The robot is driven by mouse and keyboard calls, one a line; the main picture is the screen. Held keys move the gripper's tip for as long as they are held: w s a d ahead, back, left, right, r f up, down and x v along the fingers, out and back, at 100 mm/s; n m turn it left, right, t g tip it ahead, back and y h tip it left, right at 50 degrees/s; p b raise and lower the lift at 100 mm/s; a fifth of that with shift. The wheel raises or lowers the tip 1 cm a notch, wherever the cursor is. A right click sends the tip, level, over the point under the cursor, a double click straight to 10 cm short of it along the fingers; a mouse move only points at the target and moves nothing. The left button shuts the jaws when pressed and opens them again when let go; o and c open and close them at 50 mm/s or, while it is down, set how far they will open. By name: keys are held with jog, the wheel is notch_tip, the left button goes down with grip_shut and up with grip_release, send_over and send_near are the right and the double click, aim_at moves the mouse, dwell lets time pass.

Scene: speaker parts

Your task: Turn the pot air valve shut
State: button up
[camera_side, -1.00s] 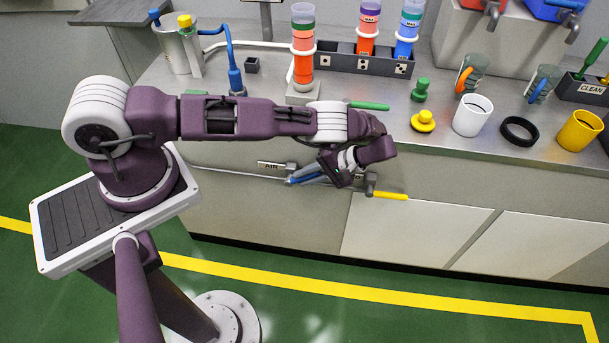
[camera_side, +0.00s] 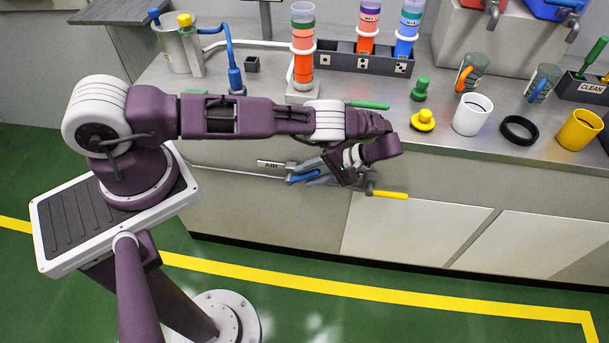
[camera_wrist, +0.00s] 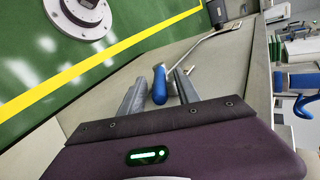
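The air valve's blue handle (camera_side: 304,177) is on the counter front, below and right of the AIR label (camera_side: 270,164). In the side view it points right from its grey valve body (camera_side: 291,168). My gripper (camera_side: 308,173) is at the handle, its fingers pointing left. In the wrist view the blue handle (camera_wrist: 160,86) lies between the two fingers of my gripper (camera_wrist: 160,76), with a visible gap on each side. The gripper is open and does not appear to hold the handle. Part of the valve is hidden behind the fingers in the side view.
A yellow-handled valve (camera_side: 389,195) sits close to the right of my gripper. The counter edge (camera_side: 430,147) overhangs above. A metal pot (camera_side: 172,52) stands at the back left. A thin pipe (camera_wrist: 215,35) runs along the counter front. The floor in front is clear.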

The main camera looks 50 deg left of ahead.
aim_at(319, 170)
jog(key=shift+v, duration=1.1)
jog(key=shift+w+d+r, duration=0.3)
jog(key=shift+w+r, duration=0.1)
jog(key=shift+r, duration=0.15)
jog(key=shift+a+r, duration=0.1)
jog(key=shift+r, duration=3.25)
